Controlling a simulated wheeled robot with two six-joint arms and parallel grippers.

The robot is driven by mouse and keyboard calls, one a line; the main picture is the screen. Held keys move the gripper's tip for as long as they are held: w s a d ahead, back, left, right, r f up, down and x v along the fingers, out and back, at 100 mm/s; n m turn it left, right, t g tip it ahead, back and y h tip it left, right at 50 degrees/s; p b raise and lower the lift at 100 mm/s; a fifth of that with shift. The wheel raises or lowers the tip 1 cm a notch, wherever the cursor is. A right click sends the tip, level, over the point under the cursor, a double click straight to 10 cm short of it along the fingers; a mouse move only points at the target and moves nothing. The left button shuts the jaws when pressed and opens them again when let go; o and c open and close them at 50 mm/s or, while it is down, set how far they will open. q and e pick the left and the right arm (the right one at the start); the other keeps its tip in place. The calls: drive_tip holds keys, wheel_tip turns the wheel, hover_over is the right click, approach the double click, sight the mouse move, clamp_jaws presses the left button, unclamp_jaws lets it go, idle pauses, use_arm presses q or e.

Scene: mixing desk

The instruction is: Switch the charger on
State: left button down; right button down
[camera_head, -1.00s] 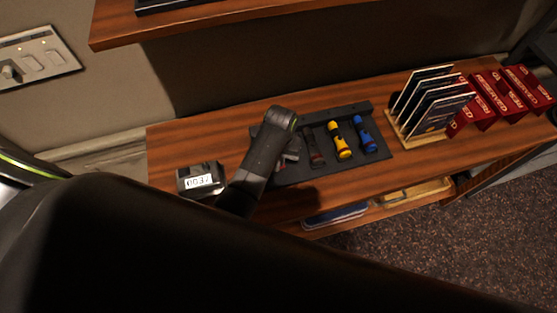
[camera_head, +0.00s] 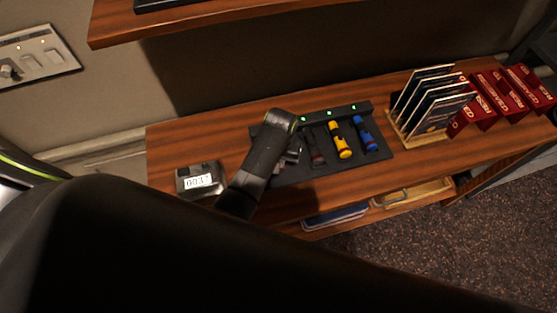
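The charger (camera_head: 345,112) is a dark bar along the back of a black mat on the wooden desk. Several green lights glow along its top. A yellow handheld unit (camera_head: 340,141), a blue one (camera_head: 366,134) and a dark one (camera_head: 316,157) lie in front of it. My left arm reaches over the mat's left end. Its wrist bends down there, close to the charger's left end, and hides that end. My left gripper (camera_head: 290,152) is mostly hidden behind the wrist, and its finger opening is unclear. My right gripper does not show.
A small box with a white number display (camera_head: 198,181) stands left of my wrist. A rack of upright cards (camera_head: 432,100) and several red boxes (camera_head: 500,97) stand to the right. A shelf (camera_head: 200,22) overhangs at the back. A wall switch panel (camera_head: 38,55) is at upper left.

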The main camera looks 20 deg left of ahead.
use_arm(q)
drive_tip(key=shift+r+p, duration=1.3)
drive_tip(key=shift+r, duration=0.15)
drive_tip(key=shift+r+b, duration=0.1)
drive_tip(key=shift+b, duration=0.2)
drive_tip(key=shift+r, duration=1.95)
